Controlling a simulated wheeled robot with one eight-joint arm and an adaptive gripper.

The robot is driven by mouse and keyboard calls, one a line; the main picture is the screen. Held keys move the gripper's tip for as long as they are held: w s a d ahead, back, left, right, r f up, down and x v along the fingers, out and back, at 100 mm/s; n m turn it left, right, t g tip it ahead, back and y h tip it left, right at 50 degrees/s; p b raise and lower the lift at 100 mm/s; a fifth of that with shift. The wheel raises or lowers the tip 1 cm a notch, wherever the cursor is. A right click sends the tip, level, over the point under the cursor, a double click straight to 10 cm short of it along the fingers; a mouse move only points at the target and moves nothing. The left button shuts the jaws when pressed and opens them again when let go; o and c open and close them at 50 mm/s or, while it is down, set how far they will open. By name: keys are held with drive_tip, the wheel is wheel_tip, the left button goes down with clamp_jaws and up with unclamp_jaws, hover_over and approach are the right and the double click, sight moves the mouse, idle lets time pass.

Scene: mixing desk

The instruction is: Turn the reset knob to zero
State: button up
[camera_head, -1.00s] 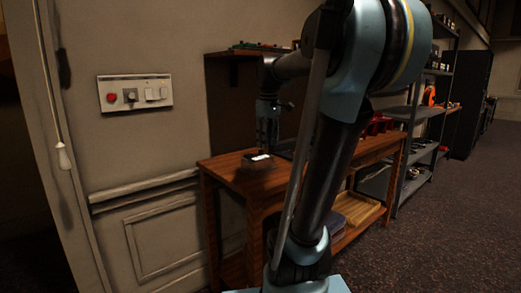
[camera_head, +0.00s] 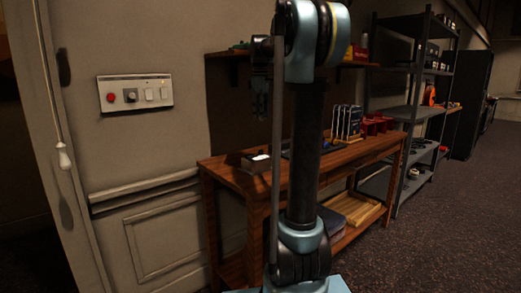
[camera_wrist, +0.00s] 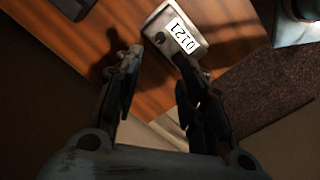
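A small grey counter box (camera_wrist: 196,22) lies on the wooden bench top, with a white display that appears to read 0121. A dark round knob (camera_wrist: 160,38) sits at its near left edge. In the head view the box (camera_head: 256,161) is at the bench's left end, and its knob is too small to make out. My gripper (camera_wrist: 157,58) is open and empty, its two fingers apart. The knob shows between the fingertips, in line with the gap. In the head view my gripper (camera_head: 261,108) points down, well above the box and apart from it.
A shelf (camera_head: 228,54) hangs above the bench (camera_head: 220,175).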

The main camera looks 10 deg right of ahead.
sight(261, 150)
drive_tip(key=f, duration=1.5)
drive_tip(key=shift+w+d+f, duration=0.15)
drive_tip(key=shift+w+f, duration=0.05)
drive_tip(key=shift+f, duration=0.05)
clamp_jaws()
